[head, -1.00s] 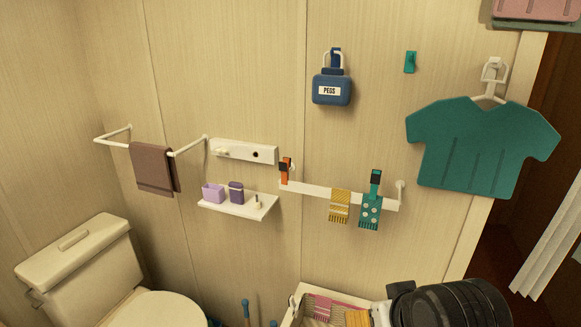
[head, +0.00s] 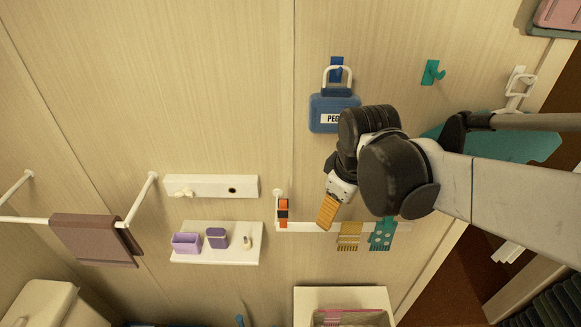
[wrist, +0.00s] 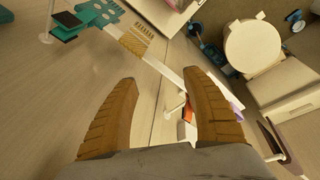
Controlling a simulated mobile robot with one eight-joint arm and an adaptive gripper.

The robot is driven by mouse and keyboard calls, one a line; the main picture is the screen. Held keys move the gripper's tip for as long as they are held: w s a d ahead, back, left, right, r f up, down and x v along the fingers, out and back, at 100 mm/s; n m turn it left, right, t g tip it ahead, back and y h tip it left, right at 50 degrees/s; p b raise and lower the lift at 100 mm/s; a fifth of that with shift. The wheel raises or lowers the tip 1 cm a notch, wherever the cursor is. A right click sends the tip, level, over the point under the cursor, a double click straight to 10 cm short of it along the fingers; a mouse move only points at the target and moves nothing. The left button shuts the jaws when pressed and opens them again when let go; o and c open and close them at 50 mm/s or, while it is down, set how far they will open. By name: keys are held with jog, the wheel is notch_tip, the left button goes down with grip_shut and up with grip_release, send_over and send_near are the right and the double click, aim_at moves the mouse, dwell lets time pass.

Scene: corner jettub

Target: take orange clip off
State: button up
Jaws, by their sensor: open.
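The orange clip (head: 283,212), with a dark band, hangs at the left end of the white wall rail (head: 318,227). My gripper (head: 327,212) is to the right of the clip in the head view, apart from it and empty. In the wrist view the two ridged tan fingers of my gripper (wrist: 158,80) are spread wide. Part of the orange clip (wrist: 187,112) shows beside the right finger, which seems to hide some of it.
A blue peg bag (head: 325,108) hangs above. A white shelf (head: 216,252) with purple cups stands left; a white bin (head: 342,295) is below.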

jog(key=w+a+r+n+g+p, duration=0.25)
jog(key=a+n+p, duration=0.25)
jog(key=a+p, duration=0.25)
jog(key=n+p, duration=0.3)
send_over(284, 222)
jog(key=shift+h, duration=0.4)
jog(key=shift+w+a+f+b, duration=0.1)
jog(key=shift+w+f+b, duration=0.1)
jog(key=shift+f+b, duration=1.3)
jog(key=shift+w+f+b, duration=0.2)
jog(key=shift+f+b, duration=0.35)
jog(key=shift+f, duration=1.85)
jog(key=shift+c, duration=0.5)
grip_shut()
jog(key=shift+r, duration=0.15)
notch_tip(284, 222, up, 7)
jog(key=p, duration=0.3)
jog(key=shift+p, duration=0.4)
